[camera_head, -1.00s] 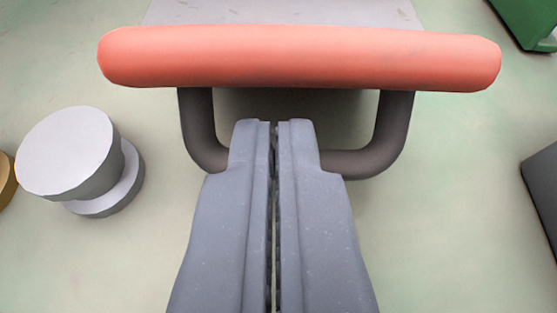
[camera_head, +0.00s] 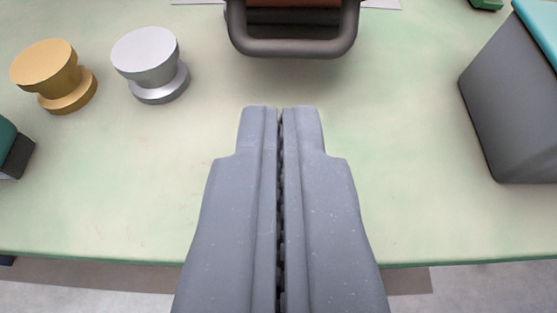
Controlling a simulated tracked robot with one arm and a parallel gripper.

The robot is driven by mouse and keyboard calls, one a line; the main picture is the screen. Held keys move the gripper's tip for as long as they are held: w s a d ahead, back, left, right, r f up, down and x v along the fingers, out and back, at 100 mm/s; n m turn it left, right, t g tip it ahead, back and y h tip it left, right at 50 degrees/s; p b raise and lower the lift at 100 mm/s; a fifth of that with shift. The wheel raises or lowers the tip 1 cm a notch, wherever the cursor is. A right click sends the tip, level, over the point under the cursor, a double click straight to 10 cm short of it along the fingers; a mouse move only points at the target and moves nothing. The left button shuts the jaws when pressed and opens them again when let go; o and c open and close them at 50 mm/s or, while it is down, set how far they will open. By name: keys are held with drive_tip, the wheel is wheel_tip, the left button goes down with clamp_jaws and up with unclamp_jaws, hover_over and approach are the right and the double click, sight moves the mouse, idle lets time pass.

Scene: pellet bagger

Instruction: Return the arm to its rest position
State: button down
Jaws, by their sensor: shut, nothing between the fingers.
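My gripper (camera_head: 280,112) is shut and empty, pointing up the picture over the pale green surface. Its fingertips are apart from the dark bracket (camera_head: 292,47) at the top middle, with bare surface showing between them. Only a sliver of the red-orange bar (camera_head: 293,3) that the bracket carries shows at the top edge; the rest is out of the picture. No rest position is marked in view.
A gold knob (camera_head: 45,68) and a silver knob (camera_head: 146,56) stand at the upper left. A grey block with a teal top (camera_head: 510,110) is at the right, and a teal and dark block (camera_head: 12,150) at the left edge. The green table (camera_head: 110,215) ends below, with grey floor beyond.

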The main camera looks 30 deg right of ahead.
drive_tip(key=shift+s+a, duration=0.1)
drive_tip(key=shift+s, duration=0.15)
drive_tip(key=shift+r, duration=0.1)
drive_tip(key=w+a+r+n+t+y, duration=0.15)
drive_tip(key=a+r, duration=0.45)
drive_tip(key=r, duration=0.6)
drive_tip(key=w+a+r+n+t+y, duration=0.1)
drive_tip(key=w+a+r, duration=0.1)
drive_tip(key=a+r, duration=0.8)
drive_tip(key=s+a+r+y, duration=0.1)
drive_tip(key=s+a+r, duration=0.1)
drive_tip(key=s+r, duration=0.3)
drive_tip(key=s+a+r+n+y, duration=0.1)
drive_tip(key=s+r, duration=0.3)
drive_tip(key=r, duration=0.8)
drive_tip(key=s+a+r+n+t+y, duration=0.1)
drive_tip(key=s+a+r, duration=0.2)
drive_tip(key=r, duration=0.6)
drive_tip(key=s, duration=0.2)
drive_tip(key=shift+s+a+p, duration=0.3)
drive_tip(key=shift+a+p, duration=0.05)
drive_tip(key=shift+a, duration=0.05)
drive_tip(key=shift+n, duration=0.25)
